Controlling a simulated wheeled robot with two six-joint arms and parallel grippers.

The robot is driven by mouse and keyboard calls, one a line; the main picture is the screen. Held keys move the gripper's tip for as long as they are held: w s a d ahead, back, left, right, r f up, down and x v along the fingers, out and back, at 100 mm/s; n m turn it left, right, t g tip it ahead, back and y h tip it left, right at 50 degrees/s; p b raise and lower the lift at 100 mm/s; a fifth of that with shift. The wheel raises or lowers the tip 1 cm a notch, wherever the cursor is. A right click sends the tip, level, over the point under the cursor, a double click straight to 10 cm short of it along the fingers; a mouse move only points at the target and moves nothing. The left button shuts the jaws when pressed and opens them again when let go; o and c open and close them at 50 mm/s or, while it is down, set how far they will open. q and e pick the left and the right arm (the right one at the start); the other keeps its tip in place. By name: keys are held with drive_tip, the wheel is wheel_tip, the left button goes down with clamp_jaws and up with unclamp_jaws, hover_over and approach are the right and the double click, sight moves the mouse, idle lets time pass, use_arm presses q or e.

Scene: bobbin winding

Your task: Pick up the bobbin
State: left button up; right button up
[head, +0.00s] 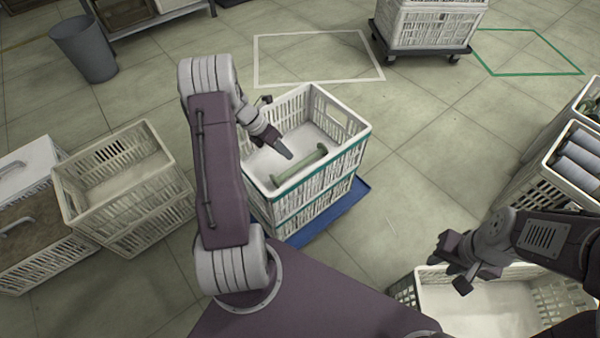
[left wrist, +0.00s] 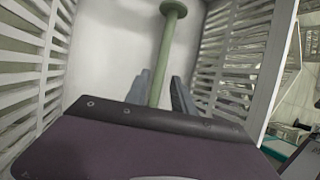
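The green bobbin (head: 299,172), a spool with a thin shaft and round end flanges, lies inside a white crate (head: 322,188) with a teal band. My left gripper (head: 284,152) reaches down into this crate, beside the bobbin in the head view. In the left wrist view its two fingers (left wrist: 164,94) stand apart, with the bobbin's shaft (left wrist: 161,62) in line with the gap between them. Contact cannot be made out, and the shaft's near end is hidden behind my gripper body. My right gripper (head: 450,272) is open and empty above a pale crate at lower right.
The teal-banded crate stands on a blue base (head: 352,196). An empty beige crate (head: 128,190) stands to its left. The pale crate (head: 480,310) is at lower right, and crates with rolls (head: 575,165) stand at the right edge.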

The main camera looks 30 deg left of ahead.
sight(297, 164)
use_arm(q)
drive_tip(key=b+x, duration=0.3)
drive_tip(key=shift+d+f, duration=0.1)
drive_tip(key=shift+f, duration=0.2)
drive_tip(key=shift+w+d, duration=0.1)
drive_tip(key=shift+d, duration=0.05)
drive_tip(key=b+x, duration=0.4)
drive_tip(key=x, duration=0.1)
drive_tip(key=shift+w+d+b, duration=0.15)
drive_tip(key=shift+w+b, duration=0.05)
drive_tip(key=shift+b, duration=0.1)
drive_tip(key=shift+r, duration=0.15)
clamp_jaws()
